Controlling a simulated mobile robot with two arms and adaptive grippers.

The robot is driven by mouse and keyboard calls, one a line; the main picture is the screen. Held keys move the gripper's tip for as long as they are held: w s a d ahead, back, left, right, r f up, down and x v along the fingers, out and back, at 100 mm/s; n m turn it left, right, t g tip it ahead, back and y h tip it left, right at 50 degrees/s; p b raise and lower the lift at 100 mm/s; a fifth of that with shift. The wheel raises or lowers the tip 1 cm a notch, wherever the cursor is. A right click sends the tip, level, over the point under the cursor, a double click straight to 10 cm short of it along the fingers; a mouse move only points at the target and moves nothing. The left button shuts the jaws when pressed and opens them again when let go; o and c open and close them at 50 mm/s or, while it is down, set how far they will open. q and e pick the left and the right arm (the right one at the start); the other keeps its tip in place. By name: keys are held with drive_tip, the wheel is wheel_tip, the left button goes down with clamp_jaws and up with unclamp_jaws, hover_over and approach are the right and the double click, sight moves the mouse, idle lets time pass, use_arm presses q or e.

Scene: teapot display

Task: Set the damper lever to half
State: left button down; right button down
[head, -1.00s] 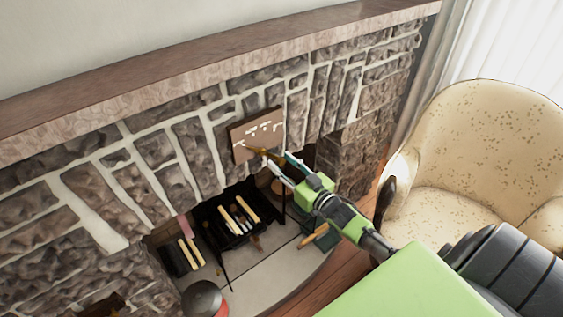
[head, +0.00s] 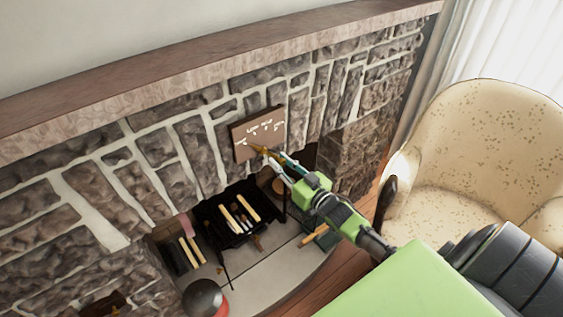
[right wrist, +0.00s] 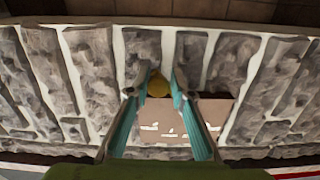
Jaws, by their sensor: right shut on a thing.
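The damper lever (head: 257,149) is a small brass-coloured piece at the lower edge of a brown plate (head: 259,128) with white markings on the stone fireplace front. My right gripper (head: 271,156) reaches it from the lower right and is shut on it. In the right wrist view the lever's rounded brass end (right wrist: 158,86) sits between the two teal fingers, in front of the plate (right wrist: 178,112). The markings are too small to read, so I cannot tell which setting the lever is at. My left gripper is not in view.
Below is the firebox with a dark grate (head: 228,222) holding several pale sticks. A dark round object (head: 203,296) with a red part stands on the hearth. A wooden mantel (head: 200,68) runs above. A cream armchair (head: 480,150) stands at the right.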

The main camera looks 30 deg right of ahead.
drive_tip(key=m, duration=0.1)
drive_tip(key=a+m, duration=0.1)
drive_tip(key=m, duration=0.1)
drive_tip(key=shift+f, duration=0.1)
drive_tip(key=m, duration=0.1)
drive_tip(key=a+m, duration=0.1)
drive_tip(key=shift+a+f+m, duration=0.25)
drive_tip(key=shift+f+m, duration=0.05)
drive_tip(key=a+m, duration=0.2)
drive_tip(key=m, duration=0.1)
drive_tip(key=shift+f+p, duration=0.1)
drive_tip(key=shift+p, duration=0.2)
drive_tip(key=shift+s+a+m, duration=0.15)
drive_tip(key=shift+a+m, duration=0.65)
drive_tip(key=shift+m, duration=0.6)
drive_tip(key=c, duration=1.8)
unclamp_jaws()
drive_tip(key=shift+c, duration=0.2)
drive_tip(key=shift+f, duration=0.1)
drive_tip(key=shift+s, duration=0.1)
